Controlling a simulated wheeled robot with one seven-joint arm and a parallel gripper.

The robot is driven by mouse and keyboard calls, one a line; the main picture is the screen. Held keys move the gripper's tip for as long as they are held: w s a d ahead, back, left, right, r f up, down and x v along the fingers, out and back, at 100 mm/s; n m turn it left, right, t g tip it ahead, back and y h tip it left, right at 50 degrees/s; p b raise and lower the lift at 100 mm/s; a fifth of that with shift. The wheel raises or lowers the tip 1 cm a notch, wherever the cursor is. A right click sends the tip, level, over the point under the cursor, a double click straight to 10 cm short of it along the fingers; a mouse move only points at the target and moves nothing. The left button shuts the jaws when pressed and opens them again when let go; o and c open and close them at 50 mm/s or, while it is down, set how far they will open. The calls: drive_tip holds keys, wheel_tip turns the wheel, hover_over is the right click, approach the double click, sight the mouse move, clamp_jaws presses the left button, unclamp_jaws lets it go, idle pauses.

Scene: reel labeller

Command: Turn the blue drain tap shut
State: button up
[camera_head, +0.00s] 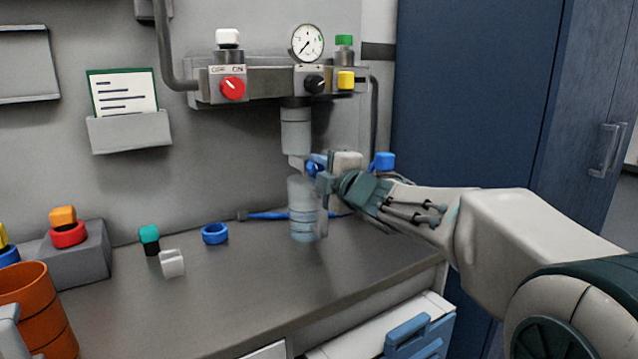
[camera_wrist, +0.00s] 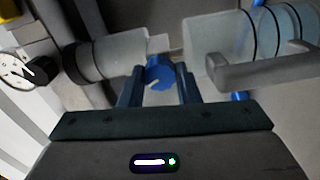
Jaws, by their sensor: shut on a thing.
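The blue drain tap (camera_wrist: 160,73) sits between my gripper's two fingers in the wrist view, with a pale mark on its face. My gripper (camera_wrist: 160,88) is shut on it. In the head view my gripper (camera_head: 322,180) reaches in from the right, and a little of the blue tap (camera_head: 314,167) shows by the fingers. The tap is below the grey filter bowl (camera_head: 296,130) and above a clear bottle (camera_head: 303,208) standing on the bench. The fingers partly hide the tap in the head view.
Above are a gauge (camera_head: 307,43), a red knob (camera_head: 232,88) and a black knob (camera_head: 314,84) on the wall unit. A blue hose (camera_head: 268,216) lies behind the bottle. A blue ring (camera_head: 215,233) and small blocks stand left. The front bench is clear.

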drive_tip(key=shift+f+n+b, duration=0.15)
drive_tip(key=shift+n+b, duration=0.95)
drive_tip(key=shift+n, duration=0.7)
drive_tip(key=o, duration=1)
drive_tip(key=shift+c, duration=0.2)
